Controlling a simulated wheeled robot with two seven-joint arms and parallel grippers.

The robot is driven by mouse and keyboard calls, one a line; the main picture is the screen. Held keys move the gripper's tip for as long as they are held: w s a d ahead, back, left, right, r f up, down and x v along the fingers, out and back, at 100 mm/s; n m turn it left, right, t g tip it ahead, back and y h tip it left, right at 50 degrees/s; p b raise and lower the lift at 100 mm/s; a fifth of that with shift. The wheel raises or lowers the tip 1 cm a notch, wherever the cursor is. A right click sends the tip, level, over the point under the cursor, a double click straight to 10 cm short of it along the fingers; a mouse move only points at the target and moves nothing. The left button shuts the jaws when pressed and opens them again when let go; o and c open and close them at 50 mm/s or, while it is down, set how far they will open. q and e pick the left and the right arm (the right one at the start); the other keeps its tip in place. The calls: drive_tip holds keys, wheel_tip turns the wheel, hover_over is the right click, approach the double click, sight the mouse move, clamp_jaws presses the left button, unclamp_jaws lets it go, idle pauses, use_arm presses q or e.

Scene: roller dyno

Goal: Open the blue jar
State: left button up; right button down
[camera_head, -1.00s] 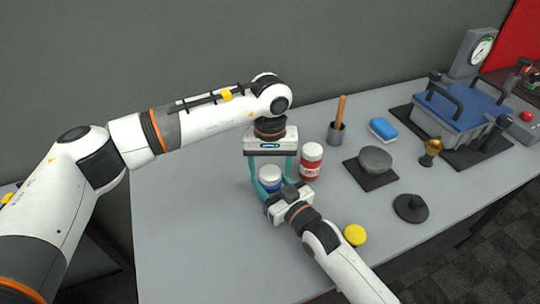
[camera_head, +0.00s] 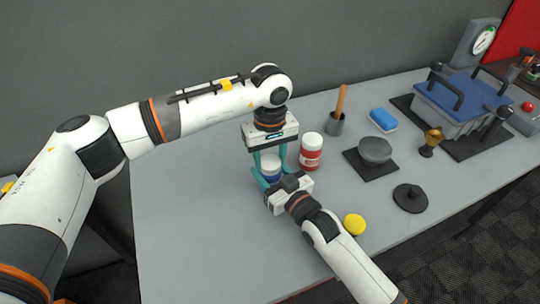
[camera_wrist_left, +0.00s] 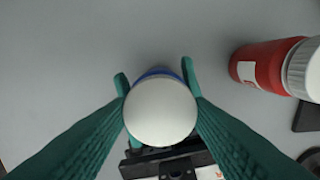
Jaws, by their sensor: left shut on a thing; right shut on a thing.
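The blue jar (camera_head: 270,177) stands upright on the grey table, with a white lid (camera_head: 270,161) on top. My left gripper (camera_head: 269,163) comes down from above and is shut on the white lid. In the left wrist view the round lid (camera_wrist_left: 161,112) sits between the green fingers, with a sliver of blue jar (camera_wrist_left: 158,72) behind it. My right gripper (camera_head: 268,183) comes from the front right and is shut on the jar's body, low near the table. The right fingers and the jar's lower part are partly hidden.
A red jar with a white lid (camera_head: 311,152) stands close to the right of the blue jar. A yellow disc (camera_head: 354,224), black knobbed disc (camera_head: 410,198), grey bowl (camera_head: 375,151) and blue sponge (camera_head: 383,119) lie further right. The table's left side is clear.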

use_arm(q)
drive_tip(key=n, duration=1)
drive_tip(key=shift+n, duration=0.4)
drive_tip(key=n, duration=1.4)
drive_tip(key=shift+r+n, duration=0.1)
drive_tip(key=shift+n, duration=0.3)
drive_tip(key=n, duration=1.3)
